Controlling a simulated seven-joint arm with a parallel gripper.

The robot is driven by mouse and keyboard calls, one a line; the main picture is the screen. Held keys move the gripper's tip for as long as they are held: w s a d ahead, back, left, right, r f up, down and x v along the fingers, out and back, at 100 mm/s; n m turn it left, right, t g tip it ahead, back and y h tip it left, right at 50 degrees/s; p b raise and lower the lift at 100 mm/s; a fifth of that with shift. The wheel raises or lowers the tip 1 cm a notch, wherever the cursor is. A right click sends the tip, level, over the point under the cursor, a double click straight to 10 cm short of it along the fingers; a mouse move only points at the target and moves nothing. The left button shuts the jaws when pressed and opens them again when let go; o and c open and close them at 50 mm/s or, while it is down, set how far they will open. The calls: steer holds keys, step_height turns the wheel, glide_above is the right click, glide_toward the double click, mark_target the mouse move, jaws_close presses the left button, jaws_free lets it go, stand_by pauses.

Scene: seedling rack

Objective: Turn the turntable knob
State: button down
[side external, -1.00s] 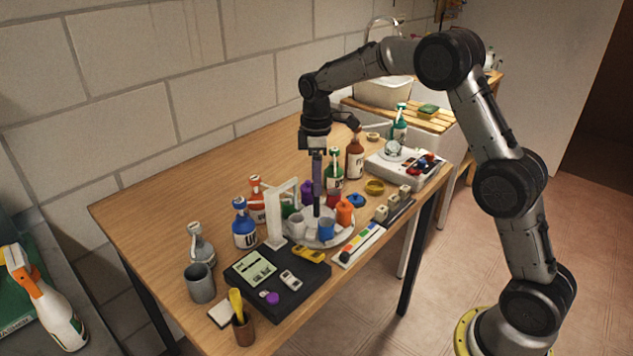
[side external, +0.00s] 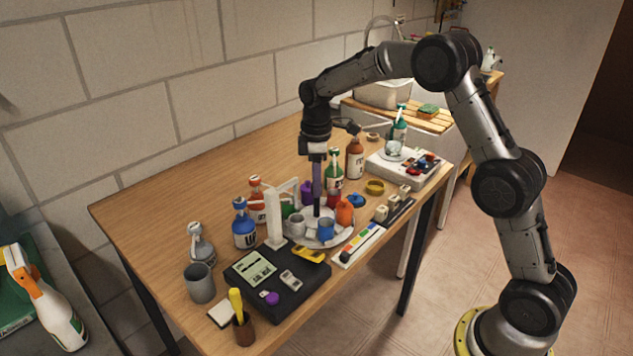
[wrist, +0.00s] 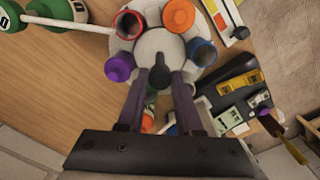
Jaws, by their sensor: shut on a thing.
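The turntable (side external: 318,241) is a round pale platter on the table, with coloured cups around its rim. Its dark upright knob (wrist: 160,76) stands at the centre in the wrist view. My gripper (side external: 317,207) points straight down over the platter's centre. In the wrist view, the purple fingers of my gripper (wrist: 160,80) are shut on the knob, one on each side. In the side view the fingers largely hide the knob.
A white post with an arm (side external: 274,218) stands close at the platter's left. A black panel (side external: 285,300) lies in front, and a paint strip (side external: 358,245) at right. Bottles, including a blue one (side external: 243,228), stand nearby. The back left tabletop (side external: 190,180) is clear.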

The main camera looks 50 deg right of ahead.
steer(key=shift+m, duration=0.4)
steer(key=m, duration=1.1)
stand_by(0.5)
steer(key=c, duration=0.6)
jaws_free()
steer(key=shift+r, duration=6.95)
